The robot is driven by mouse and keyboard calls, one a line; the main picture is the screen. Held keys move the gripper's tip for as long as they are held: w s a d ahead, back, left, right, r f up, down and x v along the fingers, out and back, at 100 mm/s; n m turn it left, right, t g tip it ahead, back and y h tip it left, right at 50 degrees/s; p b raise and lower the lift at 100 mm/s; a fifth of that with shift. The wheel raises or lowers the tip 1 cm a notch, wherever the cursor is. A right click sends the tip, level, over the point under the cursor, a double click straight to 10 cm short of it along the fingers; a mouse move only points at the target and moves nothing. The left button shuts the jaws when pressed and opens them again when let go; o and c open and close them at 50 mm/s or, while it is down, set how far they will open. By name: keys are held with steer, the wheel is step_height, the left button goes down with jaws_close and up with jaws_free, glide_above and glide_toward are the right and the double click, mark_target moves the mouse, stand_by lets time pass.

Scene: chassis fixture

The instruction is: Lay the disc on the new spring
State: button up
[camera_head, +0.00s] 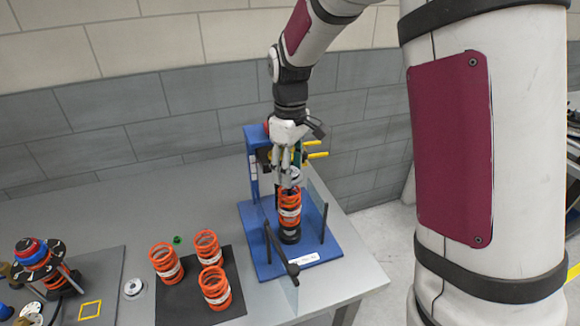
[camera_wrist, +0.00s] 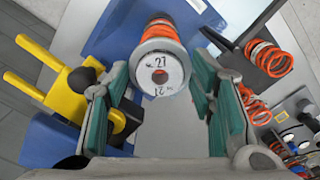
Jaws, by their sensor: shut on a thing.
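My gripper (camera_head: 288,180) points down over the blue press fixture (camera_head: 250,238). Its two green-padded fingers also show in the wrist view (camera_wrist: 160,78), one on each side of the disc. An orange spring (camera_head: 289,203) with a white label stands upright in the fixture, directly under the gripper. In the wrist view the spring's coils (camera_wrist: 161,29) show just beyond the disc. I cannot tell whether disc and spring touch.
Three orange springs (camera_head: 213,286) stand on a black mat (camera_head: 190,303) to the left. A loose metal disc (camera_head: 132,287) lies on the grey table left of them. A clear panel and a black-handled lever (camera_head: 281,252) stand at the fixture's front. Yellow handles (camera_wrist: 68,92) are beside the gripper.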

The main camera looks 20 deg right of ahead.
stand_by(0.5)
steer(key=shift+f, duration=1.15)
steer(key=shift+f, duration=0.15)
steer(key=shift+f, duration=0.4)
steer(key=shift+f, duration=0.1)
stand_by(1.5)
steer(key=o, duration=1.3)
steer(key=shift+r+p, duration=1)
steer(key=shift+r, duration=2.5)
